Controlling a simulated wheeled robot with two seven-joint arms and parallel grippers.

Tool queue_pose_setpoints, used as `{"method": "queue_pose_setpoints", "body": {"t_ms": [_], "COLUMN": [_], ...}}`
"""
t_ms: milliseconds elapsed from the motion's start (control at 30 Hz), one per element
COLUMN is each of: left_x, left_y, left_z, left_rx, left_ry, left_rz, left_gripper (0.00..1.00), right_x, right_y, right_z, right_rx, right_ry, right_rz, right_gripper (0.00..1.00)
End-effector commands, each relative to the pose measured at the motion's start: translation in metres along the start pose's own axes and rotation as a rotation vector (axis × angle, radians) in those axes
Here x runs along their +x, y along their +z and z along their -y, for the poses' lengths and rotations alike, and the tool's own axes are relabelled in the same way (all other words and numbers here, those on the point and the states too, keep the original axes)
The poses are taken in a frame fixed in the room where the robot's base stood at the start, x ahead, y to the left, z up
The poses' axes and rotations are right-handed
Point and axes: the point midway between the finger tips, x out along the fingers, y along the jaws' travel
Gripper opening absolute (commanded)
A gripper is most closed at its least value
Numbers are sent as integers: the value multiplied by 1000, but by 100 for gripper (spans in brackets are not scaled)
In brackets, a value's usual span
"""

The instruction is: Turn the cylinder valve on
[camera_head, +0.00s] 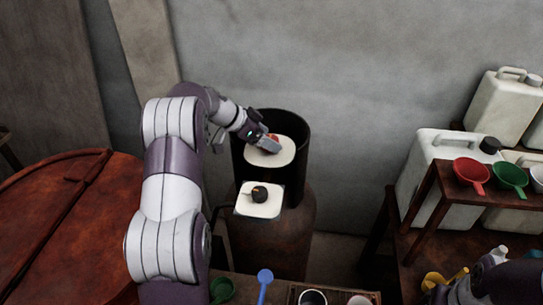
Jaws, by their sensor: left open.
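A rust-brown gas cylinder (300,225) stands against the wall with a dark open collar (298,125) around its top. A small red part (274,137), which looks like the valve's knob, shows over a pale square plate (285,156) inside the collar. My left gripper (268,144) reaches into the collar from the left and is open, right at the red part and partly covering it. I cannot tell whether the fingers touch it. A black knob (260,194) sits on a second pale plate (255,210) in front. My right gripper (495,256) is at the lower right, its fingers unclear.
A large rusty vat lid (65,215) fills the left. A wooden stand (435,190) with a red scoop (471,173) and a green scoop (510,175) is at right, beside white jugs (430,210). A blue spoon (265,277) and green scoop (222,290) lie at the front edge.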

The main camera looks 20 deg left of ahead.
Motion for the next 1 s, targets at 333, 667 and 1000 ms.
{"method": "queue_pose_setpoints", "body": {"t_ms": [333, 667, 1000], "left_x": [21, 21, 24], "left_y": [-2, -1, 2], "left_z": [0, 0, 1], "left_rx": [-2, -2, -39], "left_ry": [0, -1, -43], "left_rz": [0, 1, -3], "left_gripper": [81, 29, 29], "right_x": [-16, -15, 6], "right_y": [-2, -2, 0], "right_z": [0, 0, 0], "right_rx": [0, 0, 0], "right_ry": [0, 0, 0], "right_rz": [-1, -1, -1], "right_gripper": [43, 43, 43]}}
